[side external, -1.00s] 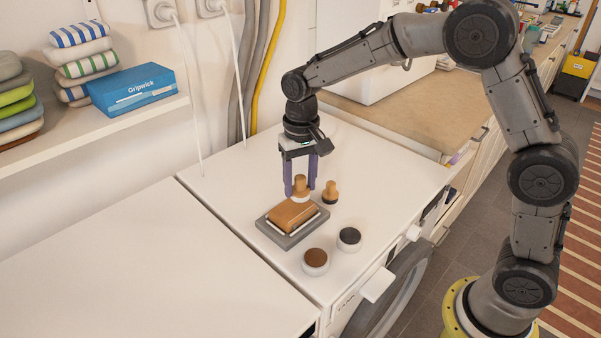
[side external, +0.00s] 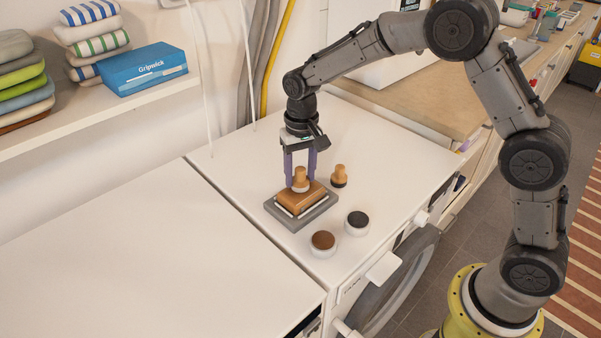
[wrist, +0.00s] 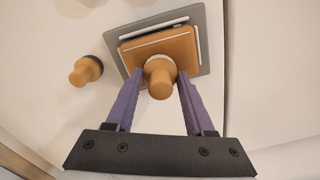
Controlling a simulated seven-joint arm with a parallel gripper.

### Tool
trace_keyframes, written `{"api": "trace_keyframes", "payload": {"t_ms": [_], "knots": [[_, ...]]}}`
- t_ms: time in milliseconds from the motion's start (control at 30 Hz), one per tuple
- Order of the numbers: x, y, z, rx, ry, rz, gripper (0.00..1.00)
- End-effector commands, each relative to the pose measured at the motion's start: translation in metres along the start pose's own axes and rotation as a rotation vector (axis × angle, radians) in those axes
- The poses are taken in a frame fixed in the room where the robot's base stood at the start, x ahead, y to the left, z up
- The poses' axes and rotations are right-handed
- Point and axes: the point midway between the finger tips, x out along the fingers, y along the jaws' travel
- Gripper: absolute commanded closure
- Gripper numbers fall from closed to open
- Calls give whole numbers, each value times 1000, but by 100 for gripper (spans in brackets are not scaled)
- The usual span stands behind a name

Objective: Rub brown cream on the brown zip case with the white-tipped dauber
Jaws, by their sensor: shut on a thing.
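The brown zip case (side external: 292,202) lies flat on a grey tray (side external: 298,222) on the white top. The white-tipped dauber (side external: 300,175) has a tan wooden handle and stands upright between the fingers of my gripper (side external: 300,178). My gripper is shut on it. Its white tip is at the case's upper face, near the back edge; whether it touches is unclear. A pot of brown cream (side external: 323,240) stands open in front of the tray.
A dark-tipped dauber (side external: 339,176) stands right of my gripper. A pot of dark cream (side external: 357,219) is beside the brown one. The white top at left is clear. A shelf holds a blue box (side external: 145,70) and folded cloths (side external: 95,38).

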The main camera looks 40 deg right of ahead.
Motion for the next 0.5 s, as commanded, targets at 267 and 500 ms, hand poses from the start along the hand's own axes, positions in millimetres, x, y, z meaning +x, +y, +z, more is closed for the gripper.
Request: {"api": "trace_keyframes", "payload": {"t_ms": [267,500], "knots": [[0,10,26,-1,-5,2,91],[0,-2,19,1,-4,2,91]]}}
